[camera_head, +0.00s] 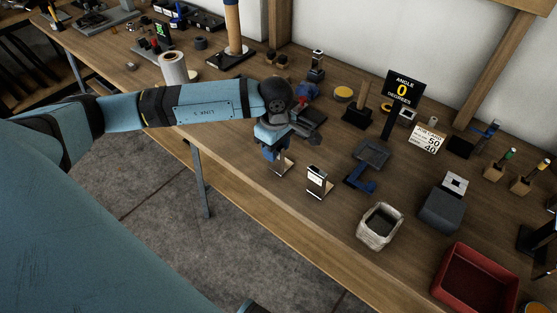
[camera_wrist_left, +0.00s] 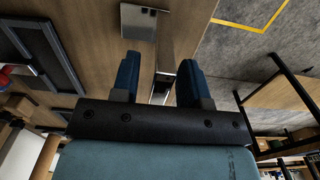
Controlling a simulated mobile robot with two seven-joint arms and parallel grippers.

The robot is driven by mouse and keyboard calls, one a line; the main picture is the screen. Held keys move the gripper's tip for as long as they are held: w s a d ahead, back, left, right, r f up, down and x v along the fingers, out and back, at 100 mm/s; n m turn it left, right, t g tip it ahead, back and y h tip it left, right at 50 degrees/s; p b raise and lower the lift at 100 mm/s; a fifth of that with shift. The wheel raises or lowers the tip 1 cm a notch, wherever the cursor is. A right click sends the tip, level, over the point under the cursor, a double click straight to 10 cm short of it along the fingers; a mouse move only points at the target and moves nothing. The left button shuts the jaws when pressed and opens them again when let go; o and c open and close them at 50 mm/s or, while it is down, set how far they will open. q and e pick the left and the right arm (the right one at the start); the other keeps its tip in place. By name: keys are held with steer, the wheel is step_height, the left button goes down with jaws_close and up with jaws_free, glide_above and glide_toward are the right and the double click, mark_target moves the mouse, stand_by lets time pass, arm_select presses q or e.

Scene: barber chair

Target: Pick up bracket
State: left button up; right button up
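A small shiny metal piece, which looks like a bracket (camera_head: 284,166), stands near the bench's front edge, right below my left gripper (camera_head: 271,154). In the left wrist view my left gripper (camera_wrist_left: 159,80) has its two blue fingers apart, with the metal piece (camera_wrist_left: 162,88) showing between them. I see no finger clearly touching it. My right gripper is not in view.
To the right are a dark square tray (camera_head: 373,152), a blue clamp-like part (camera_head: 360,180), a pale bin (camera_head: 379,227) and a red bin (camera_head: 473,281). A black angle sign (camera_head: 403,90) stands behind. The bench's front edge (camera_head: 265,213) is close.

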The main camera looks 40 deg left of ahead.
arm_select(q)
jaws_close()
steer(key=shift+r, duration=0.15)
step_height(320, 180, up, 20)
stand_by(0.4)
